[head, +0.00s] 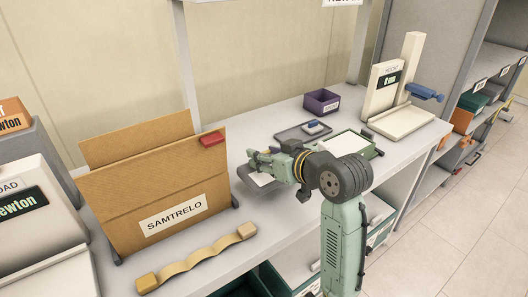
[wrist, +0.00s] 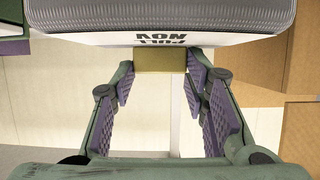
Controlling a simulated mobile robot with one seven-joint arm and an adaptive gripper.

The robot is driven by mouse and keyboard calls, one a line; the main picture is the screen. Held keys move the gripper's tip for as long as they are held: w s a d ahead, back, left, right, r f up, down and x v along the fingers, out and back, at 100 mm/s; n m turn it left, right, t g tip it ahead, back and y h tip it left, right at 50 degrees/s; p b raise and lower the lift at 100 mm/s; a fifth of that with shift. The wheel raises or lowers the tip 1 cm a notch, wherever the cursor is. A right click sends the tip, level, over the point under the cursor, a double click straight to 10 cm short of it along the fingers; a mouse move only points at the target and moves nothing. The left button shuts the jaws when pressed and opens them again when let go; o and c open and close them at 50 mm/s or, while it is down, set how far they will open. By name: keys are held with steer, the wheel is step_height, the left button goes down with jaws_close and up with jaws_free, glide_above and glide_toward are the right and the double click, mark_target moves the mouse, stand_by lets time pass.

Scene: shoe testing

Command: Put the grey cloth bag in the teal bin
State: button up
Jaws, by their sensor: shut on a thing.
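My gripper (head: 262,158) is over the bench, between the cardboard holder and a flat grey tray. In the wrist view my gripper (wrist: 160,78) has its fingertips closed on a mustard-yellow tab (wrist: 160,60). The tab adjoins a ribbed grey body with a white, upside-down label, which I take for the grey cloth bag (wrist: 160,15). In the head view the bag (head: 258,186) shows as a dark grey shape with a white face below the fingers; whether it touches the bench is unclear. Dark teal bins, one at the bottom (head: 240,288), stand below the benchtop, partly hidden.
A cardboard holder marked SAMTRELO (head: 125,205) and a wavy yellow strip (head: 195,259) are at left. A purple box (head: 321,102), grey tray (head: 290,134) and height gauge (head: 398,115) stand toward the back right. Open floor (head: 440,240) lies at right.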

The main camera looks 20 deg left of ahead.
steer(key=w, duration=0.1)
steer(key=w+a, duration=0.1)
steer(key=w, duration=0.1)
steer(key=shift+a+f, duration=0.15)
steer(key=shift+a, duration=0.1)
steer(key=shift+f+p, duration=0.55)
steer(key=shift+f, duration=1.15)
steer(key=shift+f, duration=0.15)
steer(key=o, duration=1.2)
